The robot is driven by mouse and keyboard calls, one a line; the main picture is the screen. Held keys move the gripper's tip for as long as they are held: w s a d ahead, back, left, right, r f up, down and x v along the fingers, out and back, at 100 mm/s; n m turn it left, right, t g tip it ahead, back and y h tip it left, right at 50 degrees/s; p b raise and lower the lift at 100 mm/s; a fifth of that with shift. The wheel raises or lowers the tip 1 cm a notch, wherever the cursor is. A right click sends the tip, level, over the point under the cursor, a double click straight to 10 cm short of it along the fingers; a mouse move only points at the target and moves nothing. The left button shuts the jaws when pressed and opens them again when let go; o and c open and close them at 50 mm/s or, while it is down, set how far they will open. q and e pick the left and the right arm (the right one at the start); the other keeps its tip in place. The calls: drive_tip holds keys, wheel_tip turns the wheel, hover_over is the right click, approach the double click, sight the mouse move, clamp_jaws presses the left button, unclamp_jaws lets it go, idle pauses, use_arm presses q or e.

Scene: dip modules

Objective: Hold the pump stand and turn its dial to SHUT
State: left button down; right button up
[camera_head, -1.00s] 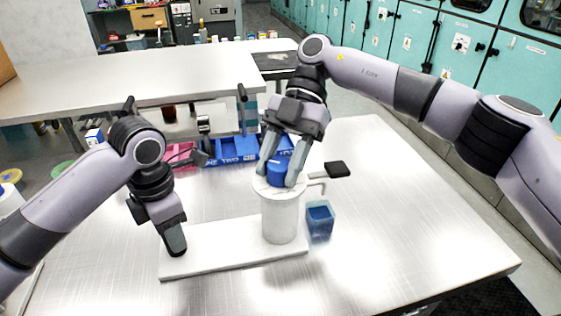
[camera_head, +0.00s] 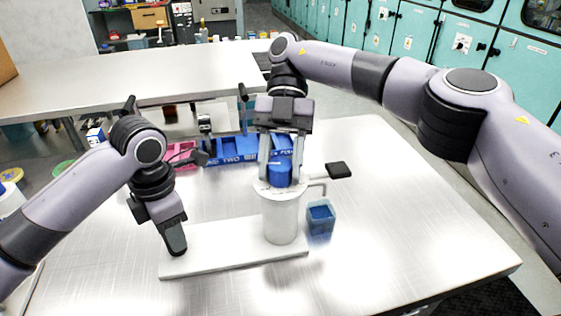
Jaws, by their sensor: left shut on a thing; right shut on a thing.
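The pump stand is a white base plate (camera_head: 235,250) with an upright white cylinder (camera_head: 281,220) at its right end. A blue dial (camera_head: 280,172) sits on top of the cylinder, with a pale mark on it. My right gripper (camera_head: 281,180) points down from above and is shut on the blue dial, one finger on each side. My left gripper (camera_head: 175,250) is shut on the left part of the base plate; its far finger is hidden. Lettering around the dial is too small to read.
A blue open cup (camera_head: 320,218) stands close to the right of the cylinder. A bent spout and a black flat piece (camera_head: 338,169) are behind it. Blue bins (camera_head: 232,150) and a pink bin (camera_head: 180,153) stand at the back. The table's right side is clear.

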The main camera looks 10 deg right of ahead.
idle(0.5)
drive_tip(key=o, duration=1)
drive_tip(key=shift+w, duration=0.1)
drive_tip(key=shift+o, duration=0.2)
drive_tip(key=shift+f+m+y, duration=0.1)
drive_tip(key=shift+m+y, duration=0.2)
drive_tip(key=shift+m, duration=0.3)
